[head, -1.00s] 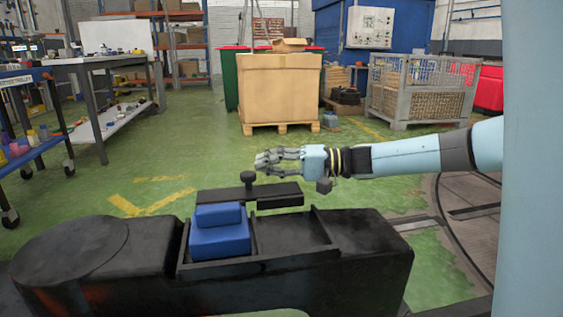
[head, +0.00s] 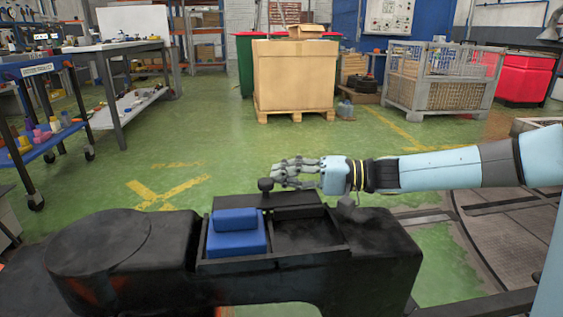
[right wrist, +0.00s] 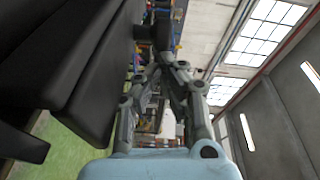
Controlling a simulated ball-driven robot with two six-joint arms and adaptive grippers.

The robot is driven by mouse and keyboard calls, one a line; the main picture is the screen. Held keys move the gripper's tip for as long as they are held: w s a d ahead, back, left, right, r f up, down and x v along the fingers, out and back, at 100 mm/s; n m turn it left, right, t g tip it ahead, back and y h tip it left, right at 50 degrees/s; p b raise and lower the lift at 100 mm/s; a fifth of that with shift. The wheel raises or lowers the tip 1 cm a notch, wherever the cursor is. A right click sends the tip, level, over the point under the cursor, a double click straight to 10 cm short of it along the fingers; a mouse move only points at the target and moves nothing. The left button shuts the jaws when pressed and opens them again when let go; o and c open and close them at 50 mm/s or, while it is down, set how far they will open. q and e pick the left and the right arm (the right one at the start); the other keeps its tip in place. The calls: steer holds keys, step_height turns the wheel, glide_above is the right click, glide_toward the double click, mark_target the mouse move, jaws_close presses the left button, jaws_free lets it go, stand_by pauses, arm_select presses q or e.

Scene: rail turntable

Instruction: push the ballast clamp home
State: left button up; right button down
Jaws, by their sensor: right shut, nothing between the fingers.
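The ballast clamp looks to be the black bar with a round upright knob (head: 265,185) along the far edge of a black open tray (head: 345,247). A stepped blue block (head: 236,245) sits in the tray's left part; the right part is empty. My right gripper (head: 278,173) is shut and empty just right of the knob's top, fingers pointing left. Whether it touches the knob I cannot tell. In the right wrist view, the gripper's fingers (right wrist: 160,72) converge near a dark upright shape, with black surfaces on the left. My left gripper is not in view.
A cardboard box on a pallet (head: 294,78) and a wire crate (head: 440,80) stand well behind. Workbenches are at the left. Green floor (head: 150,165) lies open beyond the black body. A round rail turntable (head: 500,225) is set in the floor at right.

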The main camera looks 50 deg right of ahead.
steer(key=shift+s+a, duration=0.15)
steer(key=v, duration=1.2)
steer(key=shift+f, duration=0.1)
stand_by(0.5)
